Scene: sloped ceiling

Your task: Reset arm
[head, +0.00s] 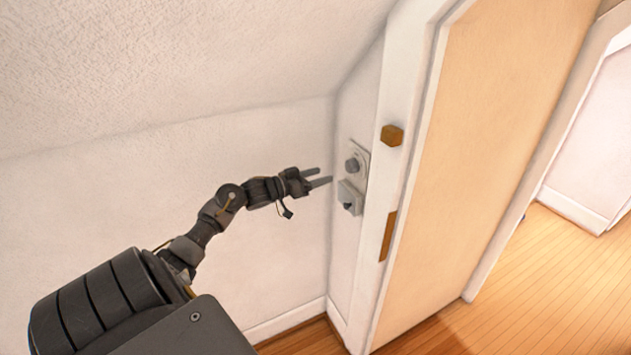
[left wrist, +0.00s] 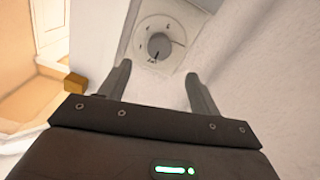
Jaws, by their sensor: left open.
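My left gripper (head: 318,178) reaches in from the left in the head view, its fingers parted and empty. It points at a grey wall plate (head: 359,154) with a round dial knob (head: 352,165) beside the door frame. In the left wrist view my left gripper (left wrist: 160,88) shows two spread fingers with nothing between them. The dial knob (left wrist: 159,46) lies beyond the fingertips, on a white face with marks around it. It appears apart from the fingers. My right gripper is not in view.
The sloped ceiling (head: 180,70) comes down over the left. Wooden floor (head: 550,270) is clear at right.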

